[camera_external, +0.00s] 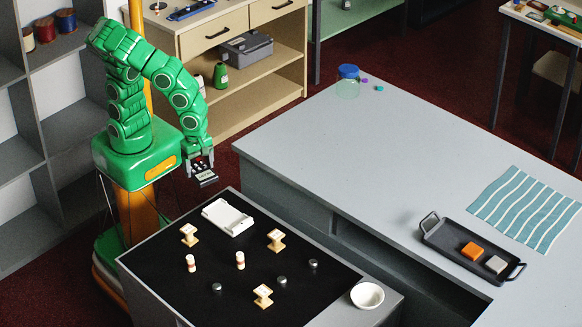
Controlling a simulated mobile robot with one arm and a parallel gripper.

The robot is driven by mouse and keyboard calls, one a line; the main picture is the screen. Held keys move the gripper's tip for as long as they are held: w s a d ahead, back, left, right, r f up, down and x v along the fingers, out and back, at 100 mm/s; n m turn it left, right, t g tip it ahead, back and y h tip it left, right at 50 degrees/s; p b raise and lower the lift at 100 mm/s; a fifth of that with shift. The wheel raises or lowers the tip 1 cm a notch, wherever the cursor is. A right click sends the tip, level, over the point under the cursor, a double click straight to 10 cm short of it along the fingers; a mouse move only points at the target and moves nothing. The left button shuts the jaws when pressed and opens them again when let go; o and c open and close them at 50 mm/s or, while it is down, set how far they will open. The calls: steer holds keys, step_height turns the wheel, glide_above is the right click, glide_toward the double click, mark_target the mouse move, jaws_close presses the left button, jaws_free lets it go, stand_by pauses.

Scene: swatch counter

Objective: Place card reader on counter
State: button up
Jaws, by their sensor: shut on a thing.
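My gripper (200,164) points down at the end of my green arm, near the far left corner of the black-topped counter. It is shut on a small dark device with a pale screen, which looks like the card reader (207,178). The card reader hangs in the air, a little tilted, apart from any surface as far as I can tell. The black counter top (200,290) lies below and to the right of it. A large grey counter (330,150) stands to the right.
The grey counter holds a blue-lidded jar (348,82), a dark tray (470,250) with two blocks and a striped cloth (525,208). Its middle is clear.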

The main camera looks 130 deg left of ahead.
steer(key=w+a+r+m, duration=0.1)
steer(key=w+a+r, duration=0.45)
steer(key=a, duration=0.45)
steer(key=w+a+r, duration=0.4)
steer(key=w+a, duration=0.3)
steer(key=a, duration=0.3)
steer(key=s+a+r+n, duration=0.1)
steer(key=s+a+r, duration=0.15)
steer(key=a, duration=0.75)
steer(key=s+a+r+n, duration=0.1)
steer(key=s+a, duration=0.2)
steer(key=a, duration=0.6)
steer(key=s+a+r+n, duration=0.1)
steer(key=s+a, duration=0.1)
steer(key=a, duration=0.8)
steer(key=shift+w+a+f, duration=4.5)
steer(key=shift+w+f, duration=0.1)
steer(key=shift+w, duration=0.1)
steer(key=shift+a+f, duration=0.1)
steer(key=shift+f, duration=0.1)
steer(key=shift+w+f, duration=0.1)
steer(key=shift+f, duration=1.45)
